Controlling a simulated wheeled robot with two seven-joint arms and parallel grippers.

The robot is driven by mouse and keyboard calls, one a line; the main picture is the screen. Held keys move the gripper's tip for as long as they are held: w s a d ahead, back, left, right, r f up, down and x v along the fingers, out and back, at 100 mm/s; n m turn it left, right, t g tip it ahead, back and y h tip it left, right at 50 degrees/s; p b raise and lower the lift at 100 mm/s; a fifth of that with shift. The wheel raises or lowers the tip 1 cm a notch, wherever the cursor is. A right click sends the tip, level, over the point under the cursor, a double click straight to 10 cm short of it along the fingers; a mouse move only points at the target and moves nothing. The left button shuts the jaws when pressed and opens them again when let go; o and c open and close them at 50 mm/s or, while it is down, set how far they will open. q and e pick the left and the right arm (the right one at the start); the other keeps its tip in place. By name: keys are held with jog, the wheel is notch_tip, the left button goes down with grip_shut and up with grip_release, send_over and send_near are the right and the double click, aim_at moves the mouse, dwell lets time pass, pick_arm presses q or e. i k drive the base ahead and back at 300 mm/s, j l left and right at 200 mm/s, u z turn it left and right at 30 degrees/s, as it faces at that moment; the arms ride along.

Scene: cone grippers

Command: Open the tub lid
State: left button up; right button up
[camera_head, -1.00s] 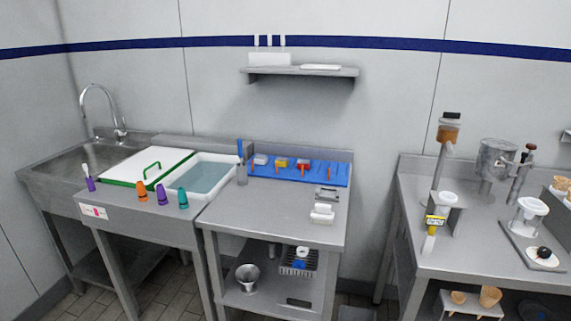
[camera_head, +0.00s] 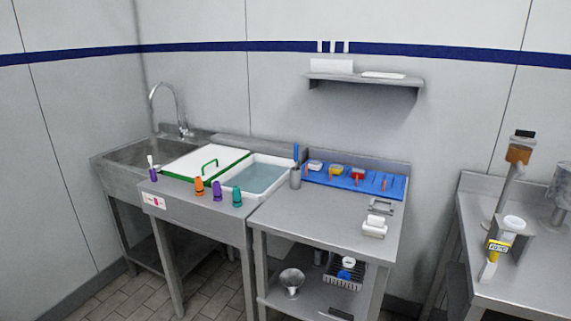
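The tub lid (camera_head: 190,160) is a flat white panel with a green edge and a green loop handle (camera_head: 209,164). It lies at the left of the counter, between the sink and an open white tub (camera_head: 233,186) of bluish water. The lid looks flat and in place; whether a second tub section lies under it is hidden. Neither of my grippers shows in the head view.
Orange (camera_head: 199,186), purple and teal cone-shaped items stand along the counter's front edge. A sink with a tall faucet (camera_head: 166,108) is at the left. A blue mat (camera_head: 352,181) with small items lies right of the tub. Tiled floor (camera_head: 128,298) is clear at front left.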

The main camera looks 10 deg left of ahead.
aim_at(206, 162)
jog(key=i+j+z, duration=0.1)
jog(key=j, duration=0.25)
jog(key=i+j+z, duration=0.15)
jog(key=j, duration=0.25)
jog(key=i+j+z, duration=0.1)
jog(key=j, duration=0.3)
jog(key=i+j+z, duration=0.1)
jog(key=j, duration=0.3)
jog(key=i+j+z, duration=0.1)
jog(key=j, duration=0.3)
jog(key=i, duration=0.1)
